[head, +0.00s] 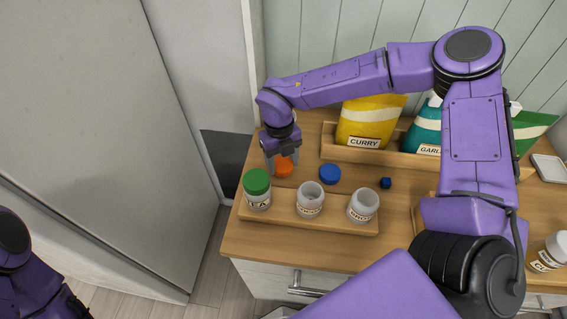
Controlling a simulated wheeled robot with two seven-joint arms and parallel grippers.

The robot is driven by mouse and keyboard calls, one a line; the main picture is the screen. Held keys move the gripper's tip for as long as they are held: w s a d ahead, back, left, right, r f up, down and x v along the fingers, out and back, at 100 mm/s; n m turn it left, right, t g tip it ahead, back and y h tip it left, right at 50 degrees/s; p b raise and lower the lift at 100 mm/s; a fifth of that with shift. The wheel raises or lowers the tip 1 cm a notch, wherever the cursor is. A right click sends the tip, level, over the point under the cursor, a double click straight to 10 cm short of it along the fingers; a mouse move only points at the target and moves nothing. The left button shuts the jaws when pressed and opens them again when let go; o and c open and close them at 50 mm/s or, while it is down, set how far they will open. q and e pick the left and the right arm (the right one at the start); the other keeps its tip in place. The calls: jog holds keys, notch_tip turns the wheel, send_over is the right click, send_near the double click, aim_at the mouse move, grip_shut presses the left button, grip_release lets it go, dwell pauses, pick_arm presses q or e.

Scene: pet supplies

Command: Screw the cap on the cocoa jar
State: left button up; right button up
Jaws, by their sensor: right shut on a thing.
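My right gripper (283,160) is shut on an orange cap (284,168), behind the left end of a wooden tray; I cannot tell whether the cap still touches the counter. A blue cap (330,174) lies on the counter to its right. In the tray (283,217) stand two open jars, a middle jar (310,201) and a right jar (362,207), both upright. Their labels are too small to read surely, so I cannot tell which is the cocoa jar. A jar with a green cap (257,183) stands at the tray's left. My left gripper is out of view.
A small dark blue cube (386,183) lies right of the blue cap. A wooden rack (334,149) behind holds a yellow curry bag (368,118) and a teal garlic bag (424,130). Another jar (548,252) stands at the right. The counter's left edge is close to the gripper.

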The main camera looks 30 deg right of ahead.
aim_at(283, 164)
notch_tip(283, 164, up, 17)
jog(key=b, duration=0.2)
jog(key=shift+r, duration=0.15)
dwell(0.3)
